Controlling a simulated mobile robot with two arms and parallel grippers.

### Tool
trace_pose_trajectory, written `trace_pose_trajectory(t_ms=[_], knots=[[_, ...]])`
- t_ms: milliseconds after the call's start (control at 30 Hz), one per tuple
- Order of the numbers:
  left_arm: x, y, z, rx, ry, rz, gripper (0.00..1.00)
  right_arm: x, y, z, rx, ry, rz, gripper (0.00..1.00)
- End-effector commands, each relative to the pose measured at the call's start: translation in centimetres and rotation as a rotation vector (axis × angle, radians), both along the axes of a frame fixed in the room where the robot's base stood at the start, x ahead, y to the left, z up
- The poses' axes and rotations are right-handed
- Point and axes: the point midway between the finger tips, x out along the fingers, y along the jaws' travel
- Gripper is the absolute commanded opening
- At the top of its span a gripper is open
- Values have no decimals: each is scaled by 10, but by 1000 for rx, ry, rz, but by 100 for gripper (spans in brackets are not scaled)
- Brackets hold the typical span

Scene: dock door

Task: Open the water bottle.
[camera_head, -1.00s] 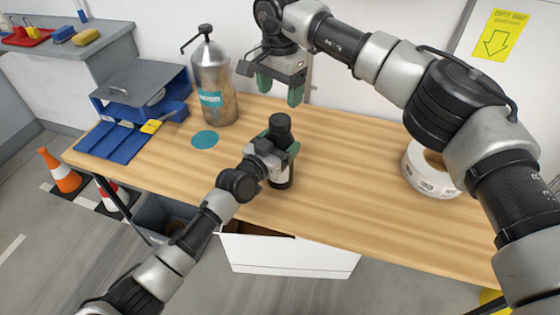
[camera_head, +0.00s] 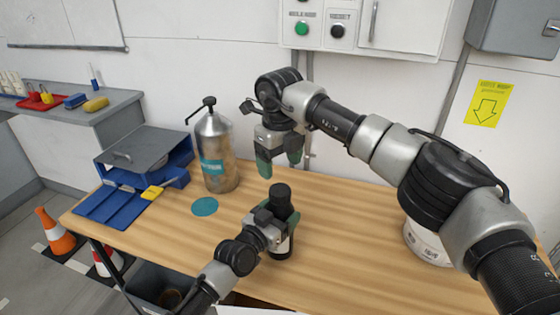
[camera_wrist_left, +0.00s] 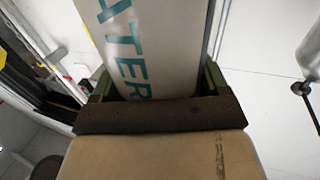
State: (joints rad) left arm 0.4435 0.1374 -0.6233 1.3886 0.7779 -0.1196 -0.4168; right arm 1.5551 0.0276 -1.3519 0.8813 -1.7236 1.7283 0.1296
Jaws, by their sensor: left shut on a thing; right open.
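The water bottle stands upright on the wooden table, with its black cap (camera_head: 280,197) on top. Its body, lettered "ATER" in teal, fills the middle of the left wrist view (camera_wrist_left: 155,45). My left gripper (camera_head: 285,222) is shut around the bottle's body below the cap, one green finger on each side in the wrist view. My right gripper (camera_head: 279,163) is open and empty, pointing down above and behind the cap, apart from it. The lower part of the bottle is partly hidden by my left gripper.
A large metal canister (camera_head: 214,150) stands behind left, near a teal disc (camera_head: 204,206). A blue organizer (camera_head: 140,175) with a yellow-handled tool (camera_head: 155,191) lies at the table's left end. A white roll (camera_head: 428,243) sits at right, partly behind my right arm. The table's middle right is clear.

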Motion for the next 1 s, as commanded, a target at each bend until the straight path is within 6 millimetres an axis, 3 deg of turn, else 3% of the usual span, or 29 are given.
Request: trace_pose_trajectory(t_ms=[400, 600, 833, 1000], knots=[[0, 0, -1, 1, 1, 0, 9, 0, 0, 0, 0, 1, -906, 74], [0, 0, -1, 1, 2, 0, 9, 0, 0, 0, 0, 2, -1239, 74], [0, 0, -1, 1, 2, 0, 9, 0, 0, -2, -1, 2, -1406, 74], [0, 0, -1, 1, 2, 0, 9, 0, -1, -19, -4, 2, -1421, 74]])
